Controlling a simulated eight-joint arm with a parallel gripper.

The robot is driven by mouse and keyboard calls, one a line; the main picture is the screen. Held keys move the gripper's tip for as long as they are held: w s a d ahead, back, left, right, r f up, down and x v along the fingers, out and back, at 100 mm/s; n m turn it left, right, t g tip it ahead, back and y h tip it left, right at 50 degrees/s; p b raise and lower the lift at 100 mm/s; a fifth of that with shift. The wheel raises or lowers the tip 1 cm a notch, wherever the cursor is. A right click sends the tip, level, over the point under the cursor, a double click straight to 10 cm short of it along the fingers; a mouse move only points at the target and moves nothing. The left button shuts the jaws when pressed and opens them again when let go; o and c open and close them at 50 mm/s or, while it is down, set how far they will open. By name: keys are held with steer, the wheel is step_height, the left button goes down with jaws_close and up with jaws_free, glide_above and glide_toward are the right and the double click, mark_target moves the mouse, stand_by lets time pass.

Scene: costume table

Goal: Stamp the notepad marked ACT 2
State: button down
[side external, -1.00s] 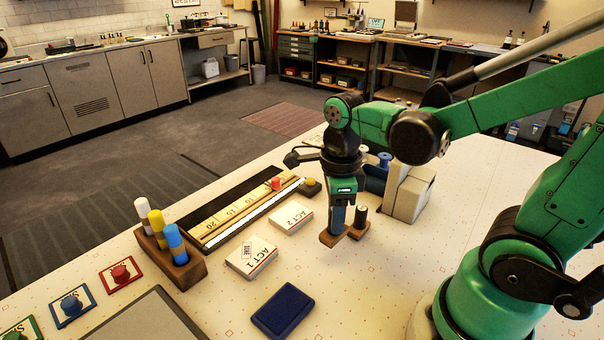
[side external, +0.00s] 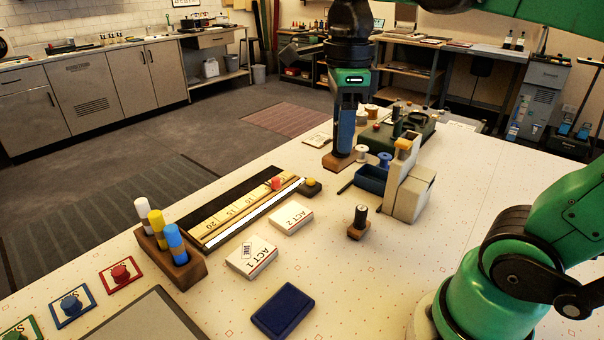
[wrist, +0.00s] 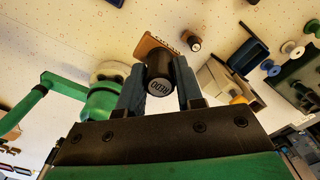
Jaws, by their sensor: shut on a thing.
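My gripper (side external: 344,145) is shut on a stamp with a wooden base (side external: 338,161), base downward and raised clear of the table. In the wrist view the held stamp's black handle (wrist: 158,84) sits between the fingers; small light lettering on its top is hard to read. The notepad marked ACT 2 (side external: 291,218) lies on the table, lower left of my gripper in the picture, with no mark visible. The notepad marked ACT 1 (side external: 252,257) is nearer and bears a small boxed mark. A dark blue ink pad (side external: 283,310) lies nearer still.
A second stamp (side external: 359,222) stands right of ACT 2. A beige block-like holder (side external: 405,190) and blue tray (side external: 371,179) stand behind it. A ruler tray (side external: 234,216) and marker rack (side external: 173,262) are at left. Table between the pad and second stamp is clear.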

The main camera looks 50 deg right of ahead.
steer(key=c, duration=1.2)
jaws_free()
jaws_close()
steer(key=shift+c, duration=0.3)
jaws_free()
jaws_close()
steer(key=shift+a+f+n, duration=1.5)
steer(key=shift+a+f, duration=0.65)
steer(key=shift+f, duration=0.75)
steer(key=shift+a+f+n, duration=1.5)
steer(key=shift+a+f, duration=0.6)
steer(key=shift+f, duration=0.85)
steer(key=shift+a+f+n, duration=1.5)
steer(key=shift+a+f, duration=0.65)
steer(key=shift+f, duration=0.75)
